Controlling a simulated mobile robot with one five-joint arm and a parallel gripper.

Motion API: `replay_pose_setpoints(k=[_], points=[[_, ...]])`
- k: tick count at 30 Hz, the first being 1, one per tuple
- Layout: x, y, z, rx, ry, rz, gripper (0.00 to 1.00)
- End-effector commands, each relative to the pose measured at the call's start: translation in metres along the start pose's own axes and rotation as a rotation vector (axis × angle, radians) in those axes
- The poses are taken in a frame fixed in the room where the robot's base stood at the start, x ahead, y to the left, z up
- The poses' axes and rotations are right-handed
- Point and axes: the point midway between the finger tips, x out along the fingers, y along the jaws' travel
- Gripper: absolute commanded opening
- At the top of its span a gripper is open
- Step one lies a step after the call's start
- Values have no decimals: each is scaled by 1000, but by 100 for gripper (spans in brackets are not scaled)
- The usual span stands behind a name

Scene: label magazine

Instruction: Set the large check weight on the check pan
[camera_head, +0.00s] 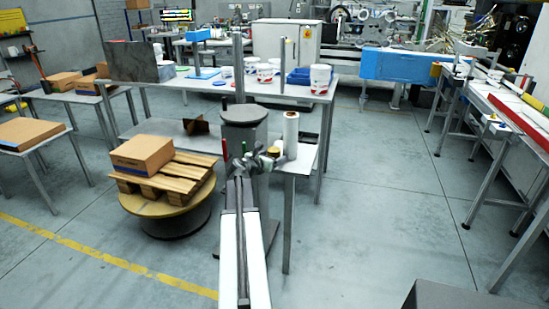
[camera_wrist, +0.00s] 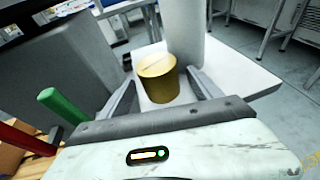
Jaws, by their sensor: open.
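The check weight, a short brass-coloured cylinder (camera_wrist: 158,80), stands upright on a light shelf. It is small in the head view (camera_head: 273,152), just past my gripper. My gripper (camera_wrist: 163,84) is open, with one finger on each side of the weight and visible gaps between. The fingers do not appear to touch it. A round dark-grey plate (camera_head: 245,112) tops a grey pedestal, left of and above the weight in the head view; it looks like the check pan, and nothing stands on it. In the wrist view the pedestal's grey side (camera_wrist: 62,72) fills the left.
A tall white roll (camera_head: 290,135) stands close behind the weight. A green post (camera_wrist: 62,107) and a red post (camera_wrist: 15,137) stand left of my gripper. The long table (camera_head: 335,78) behind holds buckets and bins. A carton (camera_head: 143,155) sits on a pallet at left.

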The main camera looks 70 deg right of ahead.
Motion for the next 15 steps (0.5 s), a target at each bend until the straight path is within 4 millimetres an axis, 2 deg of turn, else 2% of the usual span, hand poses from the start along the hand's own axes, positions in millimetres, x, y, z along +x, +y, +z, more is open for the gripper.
replay_pose_setpoints(k=[5, 6, 13, 14, 15], points=[[2, -1, 0, 0, 0, 0, 74], [2, -1, 0, 0, 0, 0, 71], [2, -1, 0, 1, 0, -1, 7], [2, -1, 0, 1, 0, -1, 0], [2, -1, 0, 1, 0, -1, 0]])
